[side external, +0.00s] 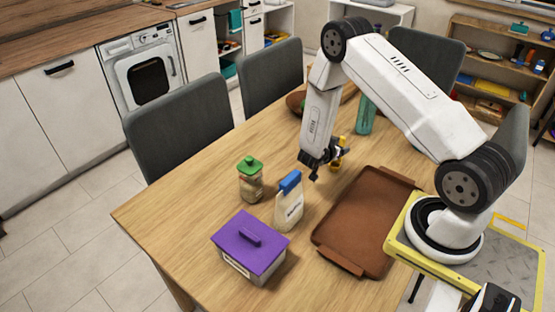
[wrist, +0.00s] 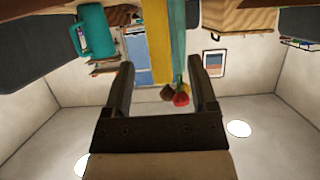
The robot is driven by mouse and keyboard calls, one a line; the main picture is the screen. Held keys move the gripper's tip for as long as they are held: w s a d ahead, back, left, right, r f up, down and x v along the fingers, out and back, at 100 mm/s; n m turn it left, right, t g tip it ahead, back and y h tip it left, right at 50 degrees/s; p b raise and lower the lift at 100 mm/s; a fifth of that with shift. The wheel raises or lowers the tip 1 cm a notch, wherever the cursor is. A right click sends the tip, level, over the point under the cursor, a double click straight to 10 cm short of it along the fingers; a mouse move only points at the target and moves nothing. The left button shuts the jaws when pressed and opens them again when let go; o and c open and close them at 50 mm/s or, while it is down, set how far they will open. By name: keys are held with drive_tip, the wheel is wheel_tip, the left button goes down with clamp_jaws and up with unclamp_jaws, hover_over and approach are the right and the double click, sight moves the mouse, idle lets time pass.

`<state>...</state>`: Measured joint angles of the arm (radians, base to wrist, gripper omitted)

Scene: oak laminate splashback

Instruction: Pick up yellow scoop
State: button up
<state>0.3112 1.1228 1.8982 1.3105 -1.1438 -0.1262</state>
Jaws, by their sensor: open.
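The yellow scoop (side external: 342,143) is partly hidden behind my gripper in the side view, so its full shape and how it rests are unclear. My gripper (side external: 325,168) is low over the far part of the wooden table, very close to the scoop. In the wrist view, which is upside down, a yellow strip (wrist: 160,42), likely the scoop, shows beyond and between the two fingers. My gripper (wrist: 161,85) is open there, with a wide empty gap between the fingers. I cannot tell whether a finger touches the scoop.
A brown tray (side external: 350,240) lies right of a blue-topped bag (side external: 289,207). A green-lidded jar (side external: 251,182) and a purple-lidded box (side external: 248,250) stand nearer the front. A teal bottle (side external: 365,115) stands behind my gripper. Grey chairs (side external: 180,120) line the table's left side.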

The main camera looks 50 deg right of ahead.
drive_tip(key=shift+f, duration=0.5)
drive_tip(key=shift+f+x, duration=0.15)
drive_tip(key=shift+x, duration=0.7)
drive_tip(key=shift+f+x, duration=0.15)
drive_tip(key=shift+x, duration=0.65)
drive_tip(key=shift+a, duration=0.1)
clamp_jaws()
